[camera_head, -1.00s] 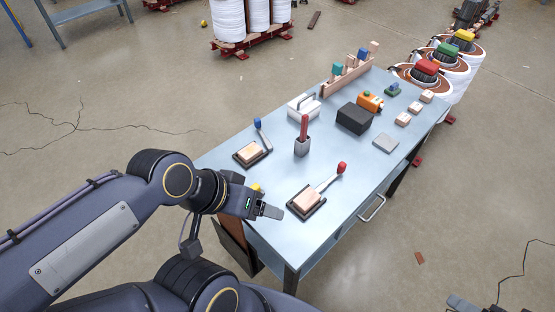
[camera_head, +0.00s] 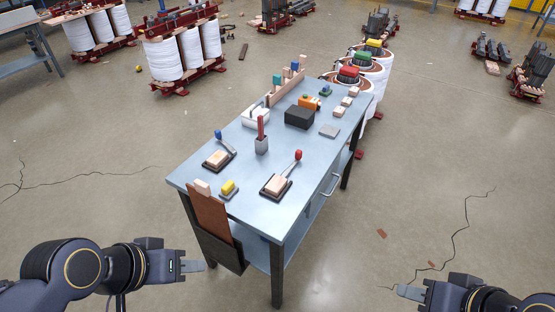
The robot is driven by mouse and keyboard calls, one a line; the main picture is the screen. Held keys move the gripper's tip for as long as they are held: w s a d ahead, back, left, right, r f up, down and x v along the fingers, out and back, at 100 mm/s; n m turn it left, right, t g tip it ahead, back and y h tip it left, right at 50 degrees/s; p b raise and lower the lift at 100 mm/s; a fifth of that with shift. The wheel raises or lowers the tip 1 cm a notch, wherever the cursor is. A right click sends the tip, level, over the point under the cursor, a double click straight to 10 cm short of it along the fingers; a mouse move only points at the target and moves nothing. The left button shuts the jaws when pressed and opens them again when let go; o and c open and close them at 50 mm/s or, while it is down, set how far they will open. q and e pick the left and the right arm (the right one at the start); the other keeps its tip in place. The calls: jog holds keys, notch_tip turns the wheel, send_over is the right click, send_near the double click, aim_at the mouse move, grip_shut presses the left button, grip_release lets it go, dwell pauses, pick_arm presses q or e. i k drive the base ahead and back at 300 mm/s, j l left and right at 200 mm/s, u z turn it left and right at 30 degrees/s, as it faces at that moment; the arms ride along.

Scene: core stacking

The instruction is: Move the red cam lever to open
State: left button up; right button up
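The red cam lever (camera_head: 290,169) is near the front right corner of the table in the head view. Its grey arm rises at a tilt from a dark base holding a pale wooden block, with a red knob (camera_head: 299,155) at the top. My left gripper (camera_head: 195,266) is at the lower left, off the table's near side and well away from the lever. My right gripper (camera_head: 402,291) is at the lower right, over the floor and apart from the table. Only one finger outline shows on each gripper, so their openings cannot be made out.
A blue-knobbed lever (camera_head: 221,152) stands left of the red one. A grey holder (camera_head: 261,145) with red sticks stands behind. A yellow-topped block (camera_head: 229,188) and a brown board (camera_head: 209,214) are at the table's near left edge. A black block (camera_head: 299,117) sits farther back. Floor is open right of the table.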

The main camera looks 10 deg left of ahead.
aim_at(298, 155)
jog(key=i+l+u, duration=0.1)
jog(key=u, duration=2.3)
jog(key=k+l, duration=0.1)
jog(key=l, duration=0.4)
jog(key=k+l+u, duration=0.1)
jog(key=l, duration=0.4)
jog(key=k+l, duration=0.1)
jog(key=l, duration=0.45)
jog(key=k+l, duration=0.1)
jog(key=l, duration=0.4)
jog(key=k+l+u, duration=0.1)
jog(key=l, duration=0.4)
jog(key=k+l, duration=0.1)
jog(key=l, duration=0.4)
jog(key=k+l+u, duration=0.1)
jog(key=l, duration=0.4)
jog(key=k+l, duration=0.2)
jog(key=l, duration=0.25)
jog(key=i+z, duration=0.2)
jog(key=z, duration=0.25)
jog(key=i+z, duration=0.25)
jog(key=z, duration=0.2)
